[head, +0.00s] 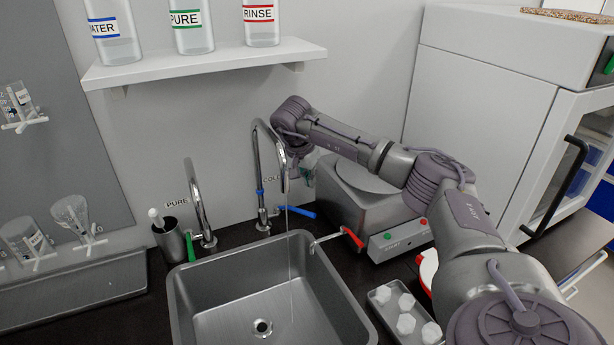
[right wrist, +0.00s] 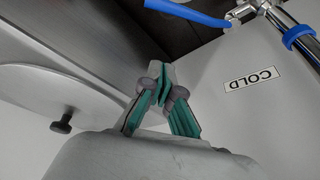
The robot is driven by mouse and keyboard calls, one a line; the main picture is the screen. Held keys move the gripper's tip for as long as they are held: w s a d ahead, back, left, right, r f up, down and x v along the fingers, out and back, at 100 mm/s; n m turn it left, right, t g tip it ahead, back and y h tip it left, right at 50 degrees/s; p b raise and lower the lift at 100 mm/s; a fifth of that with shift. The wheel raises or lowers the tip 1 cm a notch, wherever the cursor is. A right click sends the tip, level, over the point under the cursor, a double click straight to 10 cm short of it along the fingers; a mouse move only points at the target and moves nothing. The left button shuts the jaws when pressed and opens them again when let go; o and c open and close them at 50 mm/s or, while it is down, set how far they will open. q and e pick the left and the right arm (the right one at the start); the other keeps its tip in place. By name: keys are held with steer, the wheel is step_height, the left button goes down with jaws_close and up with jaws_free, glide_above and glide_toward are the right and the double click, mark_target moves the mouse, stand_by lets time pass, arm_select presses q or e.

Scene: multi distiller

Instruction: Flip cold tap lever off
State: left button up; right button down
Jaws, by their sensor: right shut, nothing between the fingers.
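The cold tap (head: 256,160) is a tall curved metal spout with a blue ring, behind the sink. Its blue lever (head: 299,213) points to the right from the tap base. A thin stream of water falls from the spout into the sink (head: 178,290). In the right wrist view the blue lever (right wrist: 190,12) is at the top edge, beside the tap pipe (right wrist: 275,22). My right gripper (right wrist: 158,72) is shut and empty, apart from the lever. In the head view the right gripper (head: 308,165) is partly hidden, above the lever. My left gripper is out of view.
A grey distiller (head: 355,198) stands right of the lever, close below my right arm, with a thin spout with a red lever (head: 352,238). The PURE tap (head: 198,200) with a green lever stands left. A bottle shelf (head: 205,64) is above.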

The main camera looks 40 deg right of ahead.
mark_target(302, 213)
step_height(302, 213, down, 7)
steer(key=a+p, duration=0.1)
steer(key=p, duration=0.1)
steer(key=shift+s+a+r+p, duration=0.2)
steer(key=shift+s+a+p, duration=0.1)
steer(key=shift+a+p, duration=0.1)
steer(key=shift+s+a+m+g, duration=0.15)
steer(key=shift+a+m, duration=0.2)
steer(key=shift+a, duration=0.35)
steer(key=shift+s+a+m+g, duration=0.15)
steer(key=shift+a+m, duration=0.2)
steer(key=shift+a, duration=0.3)
